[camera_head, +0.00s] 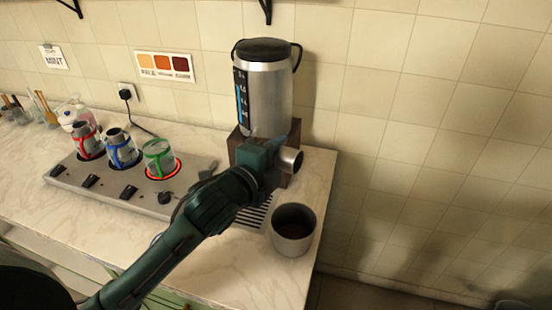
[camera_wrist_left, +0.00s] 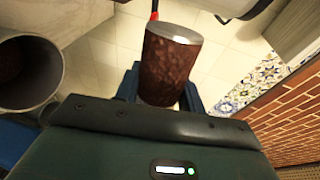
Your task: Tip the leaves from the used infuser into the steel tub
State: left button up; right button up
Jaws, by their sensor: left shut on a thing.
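My left gripper (camera_head: 272,160) is shut on the infuser (camera_head: 291,160), in front of the samovar's lower part. In the head view, the infuser's round metallic end points right, so it lies tilted over. In the left wrist view, the infuser (camera_wrist_left: 170,72) is a cylinder with dark red-brown, leaf-like walls and a pale steel end, between the fingers (camera_wrist_left: 160,97). The steel tub (camera_head: 293,246) stands upright on the counter, below the infuser and apart from it. It also shows at the left of the wrist view (camera_wrist_left: 56,62). Its inside looks dark brown. My right gripper is out of view.
A tall steel samovar (camera_head: 265,95) stands behind my gripper, with a slotted drip tray (camera_head: 257,212) below. A warmer plate (camera_head: 125,187) with red, blue and green-handled glasses is at left. The counter ends just right of the tub.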

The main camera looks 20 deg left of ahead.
pick_arm(q)
jog(key=n, duration=0.3)
jog(key=shift+r+n+h, duration=0.2)
jog(key=shift+n+h, duration=0.1)
jog(key=shift+h, duration=0.1)
jog(key=n, duration=0.3)
jog(key=n+h, duration=0.1)
jog(key=shift+r+n, duration=0.3)
jog(key=n, duration=0.3)
jog(key=n+h, duration=0.1)
jog(key=shift+r+n+t, duration=0.3)
jog(key=shift+n+t, duration=0.1)
jog(key=n, duration=0.2)
jog(key=shift+r+n, duration=0.2)
jog(key=shift+n, duration=0.2)
